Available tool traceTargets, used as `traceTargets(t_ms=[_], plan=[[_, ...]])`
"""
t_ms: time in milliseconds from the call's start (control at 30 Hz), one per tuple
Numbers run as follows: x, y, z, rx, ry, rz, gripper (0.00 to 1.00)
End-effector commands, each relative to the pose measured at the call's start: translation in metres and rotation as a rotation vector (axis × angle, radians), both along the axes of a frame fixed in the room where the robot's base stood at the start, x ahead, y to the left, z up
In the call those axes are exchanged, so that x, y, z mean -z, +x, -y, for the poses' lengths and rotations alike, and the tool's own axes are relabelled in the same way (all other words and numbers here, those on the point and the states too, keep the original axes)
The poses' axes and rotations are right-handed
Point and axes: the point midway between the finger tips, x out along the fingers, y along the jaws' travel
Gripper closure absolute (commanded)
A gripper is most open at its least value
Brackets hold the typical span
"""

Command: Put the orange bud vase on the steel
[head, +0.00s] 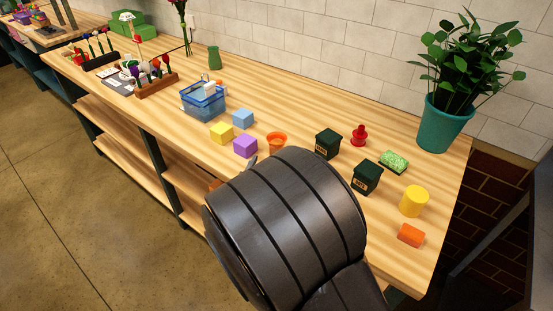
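An orange vessel with a wide round rim (277,138) stands on the wooden bench; it looks like the orange bud vase. Its lower part is partly hidden by my dark arm. One grey finger of my gripper (251,161) shows just left of and nearer than the vessel; the rest is hidden behind my arm, so I cannot see whether it is open or holds anything. A grey surface (515,215) at the right edge, beyond the bench end, may be the steel; I cannot tell for sure.
Yellow (221,132), blue (243,119) and purple (245,146) blocks and a blue basket (203,101) stand left of the vessel. Dark green pots (328,144), a red piece (359,135), a sponge (394,161) and a plant (446,122) stand right.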

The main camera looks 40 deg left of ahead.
Motion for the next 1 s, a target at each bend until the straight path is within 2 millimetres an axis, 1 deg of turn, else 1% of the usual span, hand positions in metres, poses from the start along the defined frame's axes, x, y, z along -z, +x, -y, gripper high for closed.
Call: traceTargets(t_ms=[33, 67, 100, 167, 200, 333, 400, 467, 567, 700, 800, 1000], plan=[[-0.009, 0.0, 0.0, 0.0, 0.005, -0.001, 0.35], [-0.012, 0.0, 0.0, 0.0, 0.003, 0.0, 0.35], [-0.009, -0.002, 0.001, -0.002, -0.001, -0.001, 0.35], [-0.009, -0.003, 0.003, -0.001, -0.001, 0.001, 0.35], [0.0, -0.003, 0.003, -0.001, -0.005, 0.0, 0.35], [0.02, -0.002, 0.004, 0.0, -0.004, 0.0, 0.35], [0.032, -0.002, 0.004, 0.0, -0.005, 0.001, 0.35], [0.038, -0.001, 0.003, 0.001, -0.003, 0.001, 0.35], [0.042, 0.007, 0.0, 0.002, -0.001, 0.001, 0.35], [0.041, 0.029, -0.009, 0.003, 0.0, 0.001, 0.35], [0.041, 0.041, -0.015, 0.001, 0.0, 0.001, 0.35], [0.04, 0.055, -0.021, 0.001, 0.0, 0.001, 0.35]])
